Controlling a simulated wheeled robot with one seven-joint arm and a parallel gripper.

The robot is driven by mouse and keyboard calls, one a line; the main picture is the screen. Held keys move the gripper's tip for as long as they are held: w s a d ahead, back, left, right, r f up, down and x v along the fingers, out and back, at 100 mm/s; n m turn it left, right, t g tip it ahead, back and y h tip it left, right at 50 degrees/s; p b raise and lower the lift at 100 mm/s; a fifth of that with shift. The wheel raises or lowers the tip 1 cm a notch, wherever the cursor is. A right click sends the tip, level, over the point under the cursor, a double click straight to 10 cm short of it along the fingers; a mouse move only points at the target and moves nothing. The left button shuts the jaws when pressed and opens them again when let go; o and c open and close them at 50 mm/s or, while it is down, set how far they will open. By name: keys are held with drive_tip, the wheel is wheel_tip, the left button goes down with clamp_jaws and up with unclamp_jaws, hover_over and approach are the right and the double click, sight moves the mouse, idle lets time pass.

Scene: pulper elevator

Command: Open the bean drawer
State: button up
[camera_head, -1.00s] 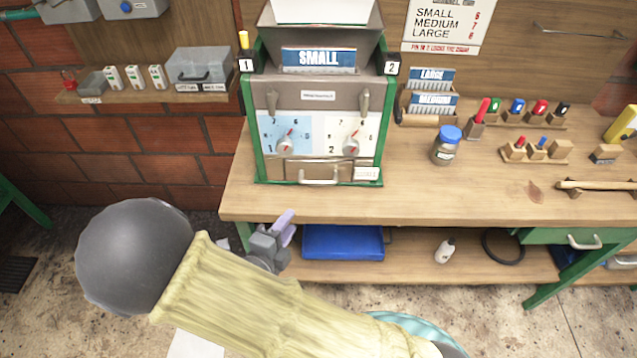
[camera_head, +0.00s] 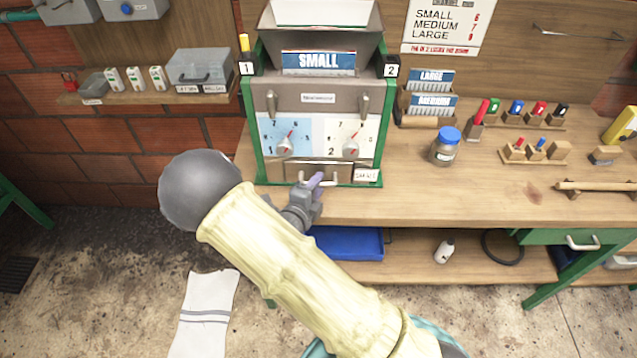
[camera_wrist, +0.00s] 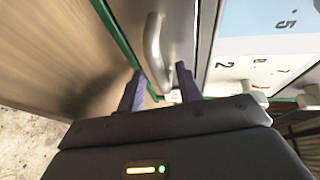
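The bean drawer (camera_head: 312,170) is the low front panel of the green-framed machine and looks closed. Its pale curved handle (camera_head: 302,180) is partly hidden by my gripper. My gripper (camera_head: 318,182) is at the drawer front, over the right part of the handle in the head view. The handle (camera_wrist: 153,50) lies just ahead of the gap between the fingers, and I see no clear contact.
The workbench (camera_head: 470,195) extends right, with a blue-lidded jar (camera_head: 446,150) standing on it. A small "SMALL" label (camera_head: 367,175) is on the machine right of the handle. A blue tray (camera_head: 347,243) sits on the lower shelf, and a white towel (camera_head: 203,315) lies on the floor.

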drive_tip(key=shift+w+d+f, duration=0.1)
drive_tip(key=shift+w+d, duration=0.2)
drive_tip(key=shift+w, duration=0.35)
clamp_jaws()
